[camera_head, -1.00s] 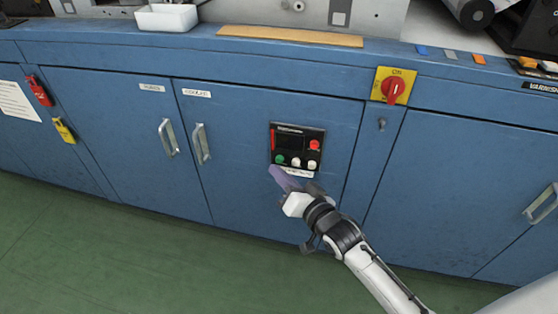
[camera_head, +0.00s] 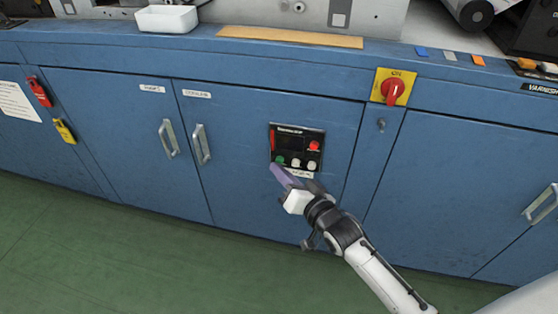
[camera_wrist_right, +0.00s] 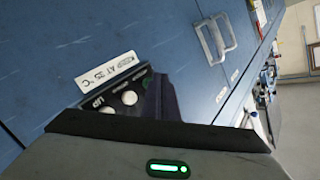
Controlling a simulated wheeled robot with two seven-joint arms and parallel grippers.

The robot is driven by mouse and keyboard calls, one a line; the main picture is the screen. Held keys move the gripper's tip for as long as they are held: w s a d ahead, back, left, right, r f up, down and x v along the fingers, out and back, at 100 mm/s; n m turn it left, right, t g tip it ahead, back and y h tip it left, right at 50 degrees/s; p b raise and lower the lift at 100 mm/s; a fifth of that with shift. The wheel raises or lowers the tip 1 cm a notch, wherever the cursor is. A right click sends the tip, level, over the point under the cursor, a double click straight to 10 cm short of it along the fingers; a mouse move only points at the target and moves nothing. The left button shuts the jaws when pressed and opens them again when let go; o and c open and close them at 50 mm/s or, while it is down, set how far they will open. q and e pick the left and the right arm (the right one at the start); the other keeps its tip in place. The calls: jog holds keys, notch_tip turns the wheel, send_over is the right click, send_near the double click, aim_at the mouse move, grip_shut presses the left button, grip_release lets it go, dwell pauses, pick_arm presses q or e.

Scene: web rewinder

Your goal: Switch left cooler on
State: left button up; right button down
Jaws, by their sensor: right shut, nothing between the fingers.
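The cooler control panel (camera_head: 296,148) is a black box on the blue cabinet door. It has a dark display, a red button (camera_head: 314,146) at right, a red strip at left, and a lower row with a green button (camera_head: 280,160) and two white ones (camera_head: 311,165). My right gripper (camera_head: 273,168) is shut and empty, its purple fingertips just below the green button; I cannot tell if they touch the panel. My left gripper is out of view.
A "KEEP AT 25 °C" label (camera_wrist_right: 106,68) sits under the panel. Door handles (camera_head: 202,144) stand out to its left. A red rotary switch on a yellow plate (camera_head: 393,88) is up right. A white tray (camera_head: 166,18) stands on the ledge. The green floor (camera_head: 100,245) is clear.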

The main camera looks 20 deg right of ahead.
jog(key=shift+w+d, duration=0.3)
jog(key=shift+w, duration=0.15)
dwell(1.0)
jog(key=shift+s+a, duration=0.1)
jog(key=shift+s+a+p, duration=0.4)
jog(key=shift+s+p, duration=0.25)
jog(key=shift+s, duration=0.05)
jog(key=shift+s+a, duration=0.1)
jog(key=s+a+p, duration=0.1)
jog(key=s, duration=0.1)
jog(key=s+a+p, duration=0.1)
jog(key=s, duration=0.1)
jog(key=shift+a+p, duration=0.35)
